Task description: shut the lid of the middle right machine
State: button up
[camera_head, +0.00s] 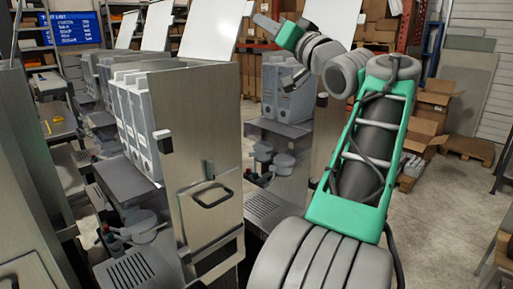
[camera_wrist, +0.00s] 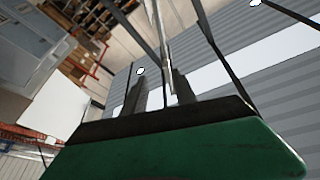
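Several grey metal machines stand in a row with white lids raised. The nearest machine (camera_head: 203,165) has its lid (camera_head: 212,30) up and tilted back. A machine to its right (camera_head: 290,105) also has a raised lid (camera_head: 335,14), partly behind my arm. I cannot tell for certain which is the middle right machine. My gripper (camera_head: 258,20) is high, between these two lids in the picture; contact with either is not clear. In the wrist view my gripper (camera_wrist: 163,85) has its fingers apart, with a thin pale strip seen edge-on between or beyond them.
More machines with raised lids (camera_head: 157,25) stand at the back left. Shelves with cardboard boxes (camera_head: 250,73) line the back. Boxes on a pallet (camera_head: 430,110) stand at right. Bare floor (camera_head: 450,200) shows on the right.

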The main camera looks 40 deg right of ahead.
jog(key=w+f+m+g+h+b, duration=0.1)
jog(key=w+f+g, duration=0.3)
jog(key=f, duration=2.8)
jog(key=g+b, duration=0.1)
jog(key=g, duration=0.5)
jog(key=shift+w+f+m+h, duration=0.2)
jog(key=shift+f+m+h, duration=0.1)
jog(key=shift+h, duration=0.1)
